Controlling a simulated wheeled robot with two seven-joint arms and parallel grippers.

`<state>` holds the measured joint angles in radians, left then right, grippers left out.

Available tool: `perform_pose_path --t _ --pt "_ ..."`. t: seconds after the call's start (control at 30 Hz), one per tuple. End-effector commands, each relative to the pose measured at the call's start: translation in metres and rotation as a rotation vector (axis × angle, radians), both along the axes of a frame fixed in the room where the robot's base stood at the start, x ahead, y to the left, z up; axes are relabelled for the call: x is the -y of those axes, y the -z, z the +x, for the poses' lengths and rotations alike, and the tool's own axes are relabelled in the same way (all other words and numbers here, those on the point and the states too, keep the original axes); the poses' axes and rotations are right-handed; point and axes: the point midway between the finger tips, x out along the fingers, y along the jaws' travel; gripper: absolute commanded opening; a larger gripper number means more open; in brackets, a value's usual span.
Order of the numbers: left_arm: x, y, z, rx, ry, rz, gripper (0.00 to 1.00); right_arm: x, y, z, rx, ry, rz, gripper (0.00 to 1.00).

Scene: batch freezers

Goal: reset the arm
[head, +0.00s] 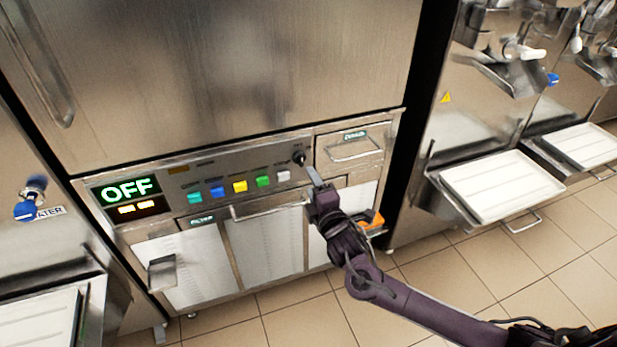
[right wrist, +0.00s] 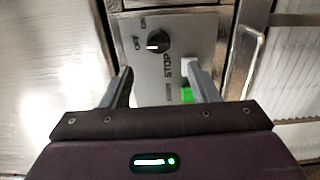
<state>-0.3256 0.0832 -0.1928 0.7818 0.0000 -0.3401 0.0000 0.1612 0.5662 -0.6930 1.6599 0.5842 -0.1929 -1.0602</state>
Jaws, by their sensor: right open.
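My right arm reaches in from the lower right of the head view. Its gripper (head: 309,172) is at the right end of the machine's control panel (head: 220,183), just below a black rotary knob (head: 298,157). In the right wrist view the two fingers of the right gripper (right wrist: 161,88) stand apart with nothing between them. The knob (right wrist: 158,42) lies beyond the fingertips, between OFF and ON marks, and the fingers look clear of it. My left gripper is not in view.
The display (head: 127,191) reads OFF. Coloured buttons (head: 240,186) line the panel. A drawer (head: 350,146) sits right of the knob. White trays (head: 497,187) jut out at the right. An orange object (head: 371,221) lies behind my arm. Tiled floor (head: 470,270) is open in front.

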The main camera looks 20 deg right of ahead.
Motion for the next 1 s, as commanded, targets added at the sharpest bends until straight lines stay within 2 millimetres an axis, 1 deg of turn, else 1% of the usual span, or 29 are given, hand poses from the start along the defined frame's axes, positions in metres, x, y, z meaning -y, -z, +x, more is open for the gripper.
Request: perform_pose_path --t 0.47,0.57,0.67,0.77,0.8,0.87,0.9,0.97,1.0 --pt "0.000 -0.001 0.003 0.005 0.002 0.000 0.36 0.000 0.000 -0.002 -0.001 0.000 0.000 0.55" --pt "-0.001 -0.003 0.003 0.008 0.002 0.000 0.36 0.004 0.012 -0.002 -0.027 0.008 0.016 0.55" --pt "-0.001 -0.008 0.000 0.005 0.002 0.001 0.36 0.016 0.048 -0.006 -0.110 0.039 0.075 0.55" --pt "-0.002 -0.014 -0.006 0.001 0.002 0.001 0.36 0.034 0.108 -0.020 -0.245 0.096 0.176 0.55" --pt "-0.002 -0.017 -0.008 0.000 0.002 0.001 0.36 0.042 0.136 -0.031 -0.306 0.126 0.225 0.55" --pt "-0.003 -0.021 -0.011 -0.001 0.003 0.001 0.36 0.052 0.178 -0.051 -0.396 0.175 0.300 0.55" --pt "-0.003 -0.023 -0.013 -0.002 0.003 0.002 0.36 0.058 0.204 -0.066 -0.453 0.210 0.349 0.55" --pt "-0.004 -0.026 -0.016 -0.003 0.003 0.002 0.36 0.066 0.241 -0.092 -0.537 0.263 0.420 0.55" --pt "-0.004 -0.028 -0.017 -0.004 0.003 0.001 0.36 0.070 0.265 -0.112 -0.592 0.302 0.468 0.55"
